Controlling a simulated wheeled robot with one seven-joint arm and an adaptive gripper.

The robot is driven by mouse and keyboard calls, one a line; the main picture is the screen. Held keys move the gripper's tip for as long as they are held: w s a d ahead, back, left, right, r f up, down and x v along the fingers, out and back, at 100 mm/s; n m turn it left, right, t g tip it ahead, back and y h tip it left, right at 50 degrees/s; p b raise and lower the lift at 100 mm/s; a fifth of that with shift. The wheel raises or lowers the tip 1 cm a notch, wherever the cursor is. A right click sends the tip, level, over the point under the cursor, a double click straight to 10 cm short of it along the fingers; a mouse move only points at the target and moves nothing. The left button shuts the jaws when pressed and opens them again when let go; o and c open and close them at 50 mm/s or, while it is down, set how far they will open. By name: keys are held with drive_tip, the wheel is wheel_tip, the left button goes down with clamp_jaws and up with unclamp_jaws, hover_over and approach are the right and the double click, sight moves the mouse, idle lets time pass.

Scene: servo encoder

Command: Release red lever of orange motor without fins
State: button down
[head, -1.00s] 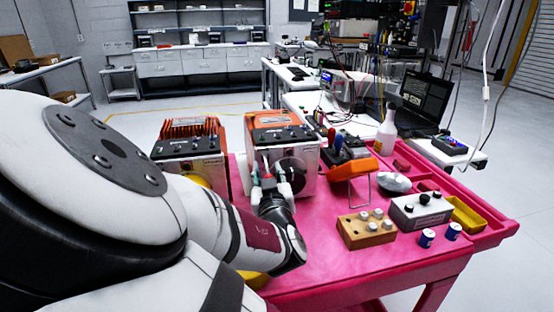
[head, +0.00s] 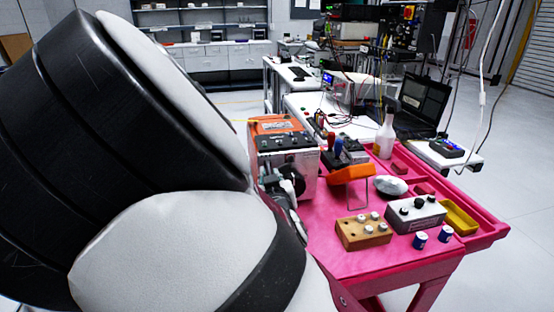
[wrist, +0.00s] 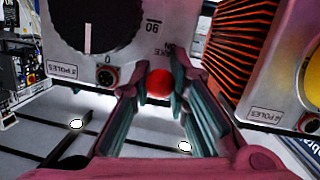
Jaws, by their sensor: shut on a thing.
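The orange motor without fins (head: 282,127) stands on the pink cart in the head view, with an orange top and metal front. Its front, with a large black dial (wrist: 92,28), fills the upper left of the wrist view. The red lever's round knob (wrist: 158,84) shows at that motor's lower edge. My gripper (wrist: 162,88) has its fingers on either side of the red knob and is shut on it. In the head view my arm hides most of the gripper and the lever. The lever's angle cannot be told.
The finned orange motor (wrist: 238,50) stands close on the right in the wrist view; my arm hides it in the head view. On the cart (head: 355,262) are a tan block (head: 364,233), a grey control box (head: 416,214), an orange stand (head: 350,174) and a spray bottle (head: 385,137).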

drive_tip(key=g+p, duration=0.1)
drive_tip(key=r+g+p, duration=0.1)
drive_tip(key=p, duration=0.1)
drive_tip(key=shift+s+d+r, duration=0.1)
drive_tip(key=shift+s+r, duration=0.1)
drive_tip(key=shift+r, duration=0.1)
drive_tip(key=g+p, duration=0.1)
drive_tip(key=g+h+p, duration=0.1)
drive_tip(key=p, duration=0.1)
drive_tip(key=shift+r+g, duration=0.3)
drive_tip(key=shift+r, duration=0.1)
drive_tip(key=shift+w+r+n+g+h, duration=0.15)
drive_tip(key=shift+r+g+h, duration=0.1)
drive_tip(key=shift+g, duration=0.75)
drive_tip(key=shift+w+r+n+g+h, duration=0.15)
drive_tip(key=shift+g+h, duration=0.1)
drive_tip(key=shift+g, duration=0.75)
drive_tip(key=c, duration=1.7)
unclamp_jaws()
drive_tip(key=shift+o, duration=0.2)
drive_tip(key=shift+s+r, duration=0.1)
